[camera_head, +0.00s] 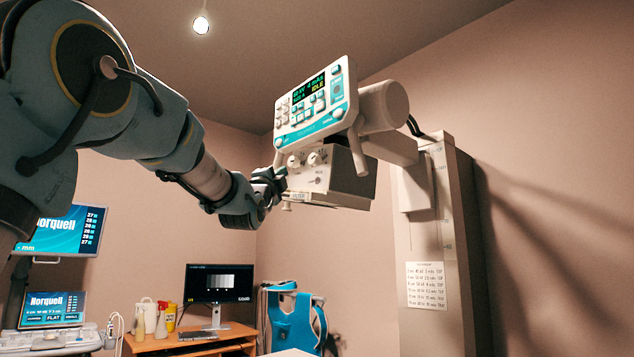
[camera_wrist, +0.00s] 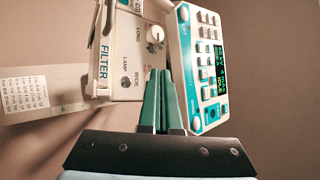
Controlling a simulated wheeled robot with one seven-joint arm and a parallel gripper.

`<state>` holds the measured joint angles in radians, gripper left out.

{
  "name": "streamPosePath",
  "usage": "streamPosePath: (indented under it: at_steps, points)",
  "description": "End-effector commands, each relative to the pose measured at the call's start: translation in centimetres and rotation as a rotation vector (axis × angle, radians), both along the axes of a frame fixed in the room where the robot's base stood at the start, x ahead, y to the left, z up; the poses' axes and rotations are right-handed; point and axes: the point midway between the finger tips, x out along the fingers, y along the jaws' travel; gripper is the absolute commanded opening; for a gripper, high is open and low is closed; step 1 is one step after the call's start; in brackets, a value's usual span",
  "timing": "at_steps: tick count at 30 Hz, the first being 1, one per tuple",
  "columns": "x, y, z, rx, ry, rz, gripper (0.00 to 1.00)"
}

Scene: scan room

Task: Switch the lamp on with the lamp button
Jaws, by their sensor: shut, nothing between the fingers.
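The collimator box (camera_head: 338,176) hangs under the tube head's control panel (camera_head: 335,112). A round knob (camera_wrist: 155,34) sits above my fingertips in that picture. My gripper (camera_wrist: 157,72) is shut and empty, its green fingers together in front of the face, to the right of the LAMP label. I cannot tell if they touch. In the head view my gripper (camera_head: 280,174) is at the box's left edge.
The control panel (camera_wrist: 184,40) stands close to the right of my fingers in the wrist view. A tall column (camera_head: 440,230) carries the tube head (camera_head: 384,106). A desk with a monitor (camera_head: 219,283) and a blue apron (camera_head: 294,322) are lower down behind.

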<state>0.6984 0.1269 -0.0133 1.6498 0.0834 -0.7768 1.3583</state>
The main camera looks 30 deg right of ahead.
Motion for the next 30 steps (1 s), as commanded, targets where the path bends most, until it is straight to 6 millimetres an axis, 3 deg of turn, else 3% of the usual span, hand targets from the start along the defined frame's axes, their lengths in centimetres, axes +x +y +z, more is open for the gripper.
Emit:
streamPosePath:
  at_steps: [8,21,30]
  points:
    - [0.2,-1.0,0.3,-0.001,0.002,-0.002,0.0]
    - [1.3,-6.7,0.0,0.0,0.003,-0.001,0.0]
    - [1.7,-8.5,-0.1,0.001,0.002,0.0,0.0]
